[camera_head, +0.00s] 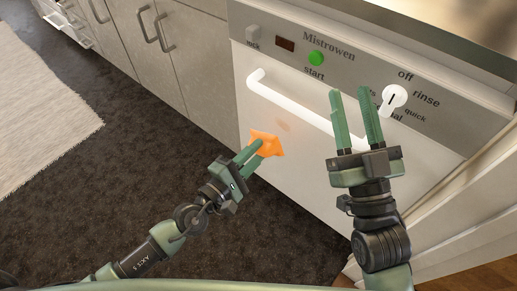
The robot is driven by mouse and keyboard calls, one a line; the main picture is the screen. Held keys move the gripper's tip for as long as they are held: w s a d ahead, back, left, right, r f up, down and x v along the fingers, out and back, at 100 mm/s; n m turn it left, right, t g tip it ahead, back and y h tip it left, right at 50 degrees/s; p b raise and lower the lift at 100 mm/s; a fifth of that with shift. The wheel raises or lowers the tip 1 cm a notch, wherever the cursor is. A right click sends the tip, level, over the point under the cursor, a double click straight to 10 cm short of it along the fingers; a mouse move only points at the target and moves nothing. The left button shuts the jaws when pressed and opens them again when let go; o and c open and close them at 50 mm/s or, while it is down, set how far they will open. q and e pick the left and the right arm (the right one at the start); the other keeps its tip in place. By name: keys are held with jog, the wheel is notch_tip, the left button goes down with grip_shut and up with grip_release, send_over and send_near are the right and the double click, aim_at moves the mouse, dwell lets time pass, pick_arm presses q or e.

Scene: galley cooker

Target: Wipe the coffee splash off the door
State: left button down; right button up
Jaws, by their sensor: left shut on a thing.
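The white dishwasher door (300,165) fills the middle of the head view, with a white bar handle across it. A faint brownish splash (284,126) shows on the door below the left part of the handle. My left gripper (258,150) is shut on an orange cloth (265,139), just left of and below the splash. The cloth is at the door's left part; I cannot tell whether it touches the door. My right gripper (356,106) is open and empty, its fingers pointing up in front of the right part of the handle, which it partly hides.
The control panel has a green start button (316,58), a lock switch (253,35) and a white dial (393,97). A wooden countertop (450,25) overhangs the top right. Cabinets (185,60) stand to the left. The dark floor (110,170) is clear beside a pale rug (35,110).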

aim_at(264, 145)
pick_arm(q)
jog(key=shift+w, duration=0.1)
dwell(0.3)
jog(key=shift+w+d, duration=0.35)
jog(key=shift+w, duration=0.05)
jog(key=shift+x, duration=0.95)
jog(key=shift+p+x, duration=0.3)
jog(key=shift+x, duration=1)
pick_arm(e)
jog(key=shift+w+f+g+h, duration=0.2)
jog(key=shift+w+f+g, duration=0.15)
jog(key=shift+f, duration=0.25)
jog(key=shift+w+f+g+h, duration=0.25)
jog(key=shift+f+g, duration=0.1)
jog(key=shift+f, duration=0.25)
pick_arm(q)
jog(key=shift+w+d, duration=0.5)
jog(key=shift+w, duration=0.1)
pick_arm(e)
jog(key=shift+y, duration=0.25)
jog(key=shift+f, duration=0.3)
pick_arm(q)
jog(key=shift+r, duration=0.1)
